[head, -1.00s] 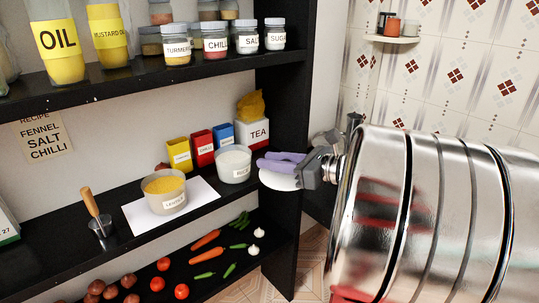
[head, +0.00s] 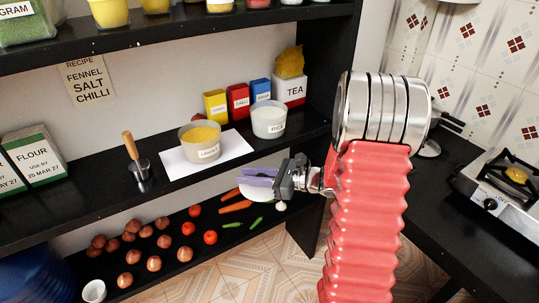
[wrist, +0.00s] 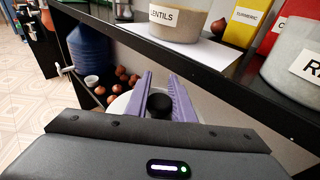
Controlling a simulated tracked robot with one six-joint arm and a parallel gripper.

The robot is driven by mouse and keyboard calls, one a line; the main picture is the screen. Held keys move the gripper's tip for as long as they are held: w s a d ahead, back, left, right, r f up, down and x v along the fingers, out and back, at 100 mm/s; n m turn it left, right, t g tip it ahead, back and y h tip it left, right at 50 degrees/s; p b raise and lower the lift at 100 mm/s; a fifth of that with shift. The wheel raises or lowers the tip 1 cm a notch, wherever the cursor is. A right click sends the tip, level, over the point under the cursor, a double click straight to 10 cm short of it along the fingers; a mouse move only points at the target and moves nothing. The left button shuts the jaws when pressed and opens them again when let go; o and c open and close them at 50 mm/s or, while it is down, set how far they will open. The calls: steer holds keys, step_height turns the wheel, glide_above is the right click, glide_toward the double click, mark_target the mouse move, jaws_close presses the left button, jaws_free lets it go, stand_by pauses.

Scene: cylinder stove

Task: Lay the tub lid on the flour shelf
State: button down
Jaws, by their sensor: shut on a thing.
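The tub lid (head: 256,192) is a white disc held level by my gripper (head: 250,177); its dark knob (wrist: 159,104) sits between the purple fingers in the wrist view. My gripper is shut on it. Lid and gripper hang in front of the middle shelf, a little below its front edge and apart from it. The flour shelf (head: 85,205) is this black middle shelf, with two green-and-white flour packets (head: 35,160) at its left. Its front left part is bare between the packets and a wooden-handled scoop (head: 136,165).
A lentils tub (head: 200,145) stands on a white sheet (head: 175,167), with a rice tub (head: 268,121) to its right. Cartons stand behind them. Vegetables lie on the lower shelf (head: 190,265). A stove (head: 500,185) stands at right.

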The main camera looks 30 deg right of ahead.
steer(key=a+f+n+g+y, duration=0.2)
steer(key=a+f, duration=0.9)
steer(key=a, duration=0.1)
steer(key=shift+s+f+g, duration=0.3)
steer(key=shift+s+f, duration=0.05)
